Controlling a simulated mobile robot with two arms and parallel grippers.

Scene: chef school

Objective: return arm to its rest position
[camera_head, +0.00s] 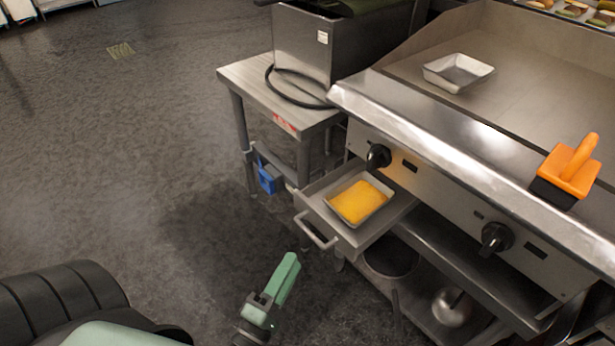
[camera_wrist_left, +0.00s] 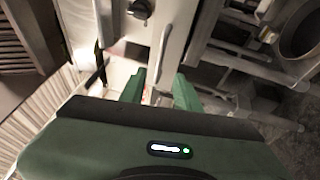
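My left gripper (camera_head: 284,275) has green fingers and is over the floor, in front of and below the drawer, in the head view. The pulled-out metal drawer (camera_head: 385,223) sits under the griddle. Its bar handle (camera_head: 315,232) is above and to the right of the fingers, and they look apart from it. The handle also shows ahead of the fingers in the left wrist view (camera_wrist_left: 161,50). My right gripper is not in view.
A tray (camera_head: 376,181) with a yellow-orange block (camera_head: 358,202) lies in the drawer. The griddle (camera_head: 520,60) holds a white tray (camera_head: 458,72) and an orange-handled tool (camera_head: 565,172). A steel side table (camera_head: 250,82) stands left of it. The floor (camera_head: 130,160) at left is clear.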

